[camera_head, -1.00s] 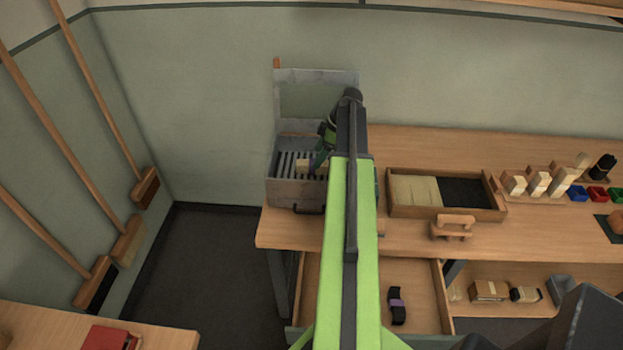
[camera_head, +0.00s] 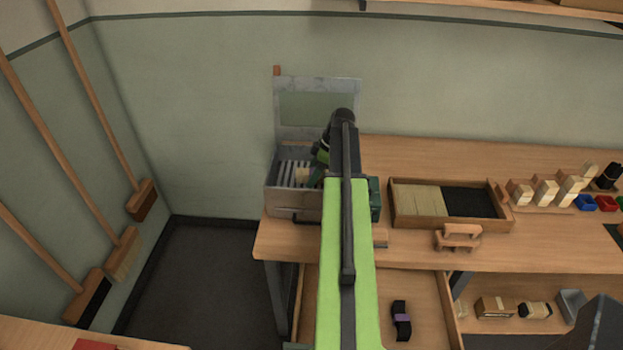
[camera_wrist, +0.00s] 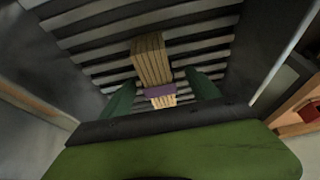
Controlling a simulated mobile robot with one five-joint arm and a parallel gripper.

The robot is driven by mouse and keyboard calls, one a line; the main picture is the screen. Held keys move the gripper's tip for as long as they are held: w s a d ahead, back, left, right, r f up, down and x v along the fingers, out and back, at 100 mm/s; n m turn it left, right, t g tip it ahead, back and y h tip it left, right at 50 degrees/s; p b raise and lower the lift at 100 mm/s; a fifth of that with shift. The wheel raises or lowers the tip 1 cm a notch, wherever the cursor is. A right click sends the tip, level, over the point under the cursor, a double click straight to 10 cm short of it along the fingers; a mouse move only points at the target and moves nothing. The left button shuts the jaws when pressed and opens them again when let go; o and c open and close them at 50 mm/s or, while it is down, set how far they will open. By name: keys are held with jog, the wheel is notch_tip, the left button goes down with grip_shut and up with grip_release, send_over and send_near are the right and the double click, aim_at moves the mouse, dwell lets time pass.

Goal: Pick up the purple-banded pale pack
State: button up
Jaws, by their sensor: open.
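In the head view the pack (camera_head: 302,174) is a small pale block in the box, partly hidden by my arm. My gripper (camera_wrist: 162,88) is open, with one green finger on each side of the pack's lower part. I cannot tell whether the fingers touch it. In the head view my gripper (camera_head: 318,174) reaches down into the box.
The grey box (camera_head: 291,202) has its lid (camera_head: 317,104) raised against the wall. An open drawer (camera_head: 425,290) below holds a dark purple-banded pack (camera_head: 401,320). Brushes (camera_head: 143,200) lean at the left wall.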

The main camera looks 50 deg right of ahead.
aim_at(308, 171)
jog(key=shift+f, duration=0.2)
jog(key=c, duration=1.5)
jog(key=shift+r, duration=0.15)
notch_tip(308, 171, up, 6)
jog(key=p, duration=0.5)
jog(key=shift+s+d+f+p, duration=0.15)
jog(key=shift+f+p, duration=0.05)
jog(key=shift+p, duration=0.1)
jog(key=s+d+r+p, duration=0.3)
jog(key=s+d, duration=0.2)
jog(key=s+d+r+p, duration=0.2)
jog(key=s, duration=0.1)
jog(key=shift+s+d+r+p, duration=0.2)
jog(key=shift+d+r+p, duration=0.05)
jog(key=shift+r+p, duration=0.1)
